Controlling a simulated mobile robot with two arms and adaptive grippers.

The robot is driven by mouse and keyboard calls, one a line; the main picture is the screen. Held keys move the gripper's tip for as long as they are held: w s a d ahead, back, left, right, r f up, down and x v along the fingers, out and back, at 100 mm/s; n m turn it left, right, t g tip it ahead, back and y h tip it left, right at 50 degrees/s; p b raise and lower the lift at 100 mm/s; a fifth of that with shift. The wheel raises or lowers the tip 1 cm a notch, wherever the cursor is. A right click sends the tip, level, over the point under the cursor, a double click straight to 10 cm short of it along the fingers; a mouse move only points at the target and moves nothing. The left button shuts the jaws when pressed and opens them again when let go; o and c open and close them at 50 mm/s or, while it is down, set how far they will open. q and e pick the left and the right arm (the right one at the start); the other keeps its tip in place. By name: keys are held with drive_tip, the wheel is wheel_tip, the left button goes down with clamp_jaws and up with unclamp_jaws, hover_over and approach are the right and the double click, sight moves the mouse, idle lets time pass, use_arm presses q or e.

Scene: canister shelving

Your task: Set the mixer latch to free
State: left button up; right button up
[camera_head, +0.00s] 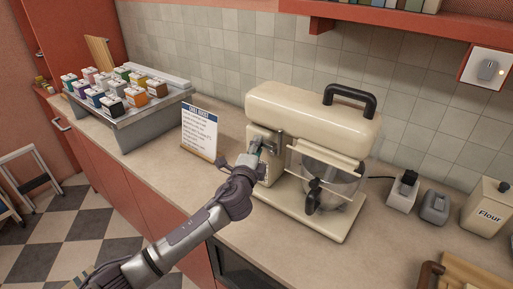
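A cream mixer (312,118) with a black top handle stands on the counter. Its bowl (335,185) sits under the head, behind a pale bar, with a dark attachment in front. A small grey latch lever (256,146) shows on the left side of the mixer's column. My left gripper (241,162) is right in front of this side, with its fingers spread and apparently empty. It is very close to the latch; I cannot tell if it touches it. The latch's setting and any markings are too small to read. My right gripper is not in view.
A printed card (200,133) stands left of the mixer. A metal rack (135,122) with several small canisters is farther left. A toaster-like box (403,192), a grey box (434,207) and a flour canister (484,207) stand right. The counter in front of the mixer is clear.

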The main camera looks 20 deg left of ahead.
use_arm(q)
clamp_jaws()
drive_tip(key=a, duration=0.2)
drive_tip(key=w+a, duration=0.1)
drive_tip(key=shift+w+a, duration=0.15)
drive_tip(key=shift+a, duration=0.25)
drive_tip(key=shift+o, duration=0.4)
unclamp_jaws()
drive_tip(key=o, duration=0.4)
